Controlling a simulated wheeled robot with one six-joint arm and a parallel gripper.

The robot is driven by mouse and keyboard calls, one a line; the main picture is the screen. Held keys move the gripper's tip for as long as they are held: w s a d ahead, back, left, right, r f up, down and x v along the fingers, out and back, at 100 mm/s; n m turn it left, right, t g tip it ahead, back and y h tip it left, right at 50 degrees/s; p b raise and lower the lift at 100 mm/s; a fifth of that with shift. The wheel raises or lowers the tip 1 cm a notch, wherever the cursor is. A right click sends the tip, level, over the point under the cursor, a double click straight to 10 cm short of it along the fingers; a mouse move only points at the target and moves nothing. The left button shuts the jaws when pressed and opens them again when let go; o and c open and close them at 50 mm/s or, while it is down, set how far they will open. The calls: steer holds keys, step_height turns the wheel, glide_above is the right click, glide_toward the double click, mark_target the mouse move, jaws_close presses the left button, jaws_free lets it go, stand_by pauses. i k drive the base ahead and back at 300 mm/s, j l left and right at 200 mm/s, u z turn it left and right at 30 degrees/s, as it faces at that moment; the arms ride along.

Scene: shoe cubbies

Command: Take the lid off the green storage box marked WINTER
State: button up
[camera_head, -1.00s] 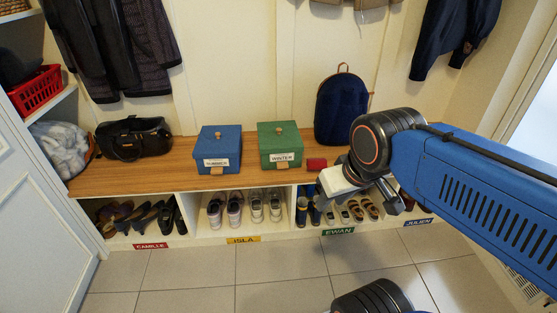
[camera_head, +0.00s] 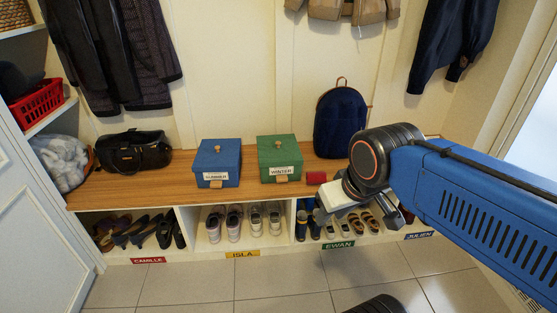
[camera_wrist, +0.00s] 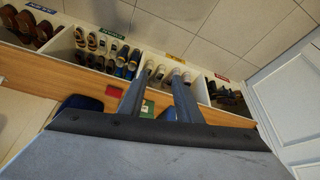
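The green storage box (camera_head: 264,168) with a WINTER label stands on the wooden bench, its lid (camera_head: 290,148) on and a small knob (camera_head: 278,144) on top. A tan tab hangs at its front below the label. My gripper (camera_head: 326,212) is to the right of the box and nearer to me, in front of the bench, touching nothing that I can see. In the wrist view its two fingers (camera_wrist: 158,80) are apart with nothing held between them. A bit of the green box (camera_wrist: 147,109) shows between the fingers, the rest hidden.
A blue box (camera_head: 217,160) stands just left of the green one. A small red item (camera_head: 316,178) and a dark blue backpack (camera_head: 341,122) are to its right. A black bag (camera_head: 133,152) is at the bench's left. Shoe cubbies lie below; the floor (camera_head: 200,285) in front is clear.

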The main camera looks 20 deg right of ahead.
mark_target(284, 150)
steer(key=i+j, duration=0.1)
steer(key=i, duration=0.35)
steer(key=i+j, duration=0.15)
steer(key=i, duration=0.35)
